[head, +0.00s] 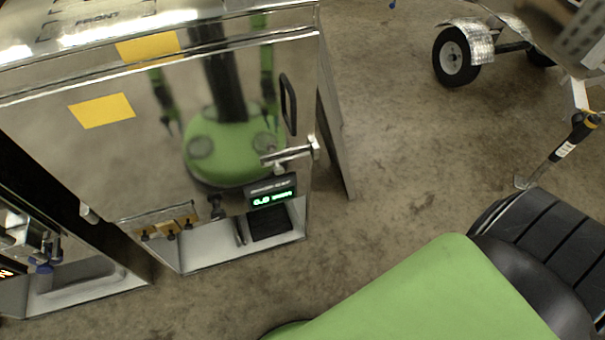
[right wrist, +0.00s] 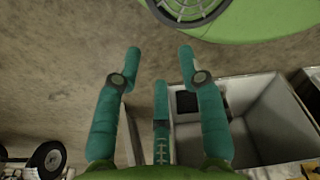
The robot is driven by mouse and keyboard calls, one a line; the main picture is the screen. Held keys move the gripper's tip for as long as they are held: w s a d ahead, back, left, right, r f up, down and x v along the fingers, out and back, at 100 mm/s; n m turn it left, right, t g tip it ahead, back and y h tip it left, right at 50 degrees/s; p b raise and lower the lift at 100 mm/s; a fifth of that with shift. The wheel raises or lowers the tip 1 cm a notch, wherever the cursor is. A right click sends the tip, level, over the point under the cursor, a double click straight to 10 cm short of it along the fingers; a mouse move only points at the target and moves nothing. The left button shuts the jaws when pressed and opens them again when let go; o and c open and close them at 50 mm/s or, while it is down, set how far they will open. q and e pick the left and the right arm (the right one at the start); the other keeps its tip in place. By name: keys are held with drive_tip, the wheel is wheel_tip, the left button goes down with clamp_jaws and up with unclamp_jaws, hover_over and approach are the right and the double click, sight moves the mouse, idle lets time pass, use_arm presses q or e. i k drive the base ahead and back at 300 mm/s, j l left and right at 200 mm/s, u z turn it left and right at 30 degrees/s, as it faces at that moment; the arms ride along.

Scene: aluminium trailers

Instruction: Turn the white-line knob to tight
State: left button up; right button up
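A shiny metal cabinet (head: 215,60) fills the left of the head view. Low on its front is a brass manifold (head: 168,229) with several small dark knobs. A larger dark knob or fitting (head: 217,208) sits to its right, left of a lit green display (head: 270,198). A white line on any knob is too small to tell. My right gripper (right wrist: 160,58) shows in the right wrist view, with its teal fingers spread apart and nothing between them. It is apart from the knobs. My left gripper is not in view; only a mirrored robot shows in the cabinet.
A second metal unit with a blue-capped fitting (head: 45,270) stands at far left. A metal lever (head: 288,153) juts from the cabinet's right edge. A trailer wheel (head: 455,57) is at top right. The concrete floor (head: 385,150) between is clear.

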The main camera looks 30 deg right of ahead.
sight(217, 214)
drive_tip(key=k+l+z, duration=0.2)
drive_tip(key=k, duration=0.15)
drive_tip(key=k+l+z, duration=0.2)
drive_tip(key=j+z, duration=0.1)
drive_tip(key=j, duration=0.45)
drive_tip(key=k+j+z, duration=0.15)
drive_tip(key=j, duration=0.35)
drive_tip(key=j+z, duration=0.1)
drive_tip(key=j, duration=0.45)
drive_tip(key=k+j+z, duration=0.15)
drive_tip(key=j, duration=0.4)
drive_tip(key=k+j+z, duration=0.1)
drive_tip(key=j, duration=0.4)
drive_tip(key=k+j+z, duration=0.15)
drive_tip(key=j, duration=0.35)
drive_tip(key=k+j+z, duration=0.1)
drive_tip(key=j, duration=0.4)
drive_tip(key=k+j+z, duration=0.15)
drive_tip(key=k+j, duration=0.15)
drive_tip(key=j, duration=0.15)
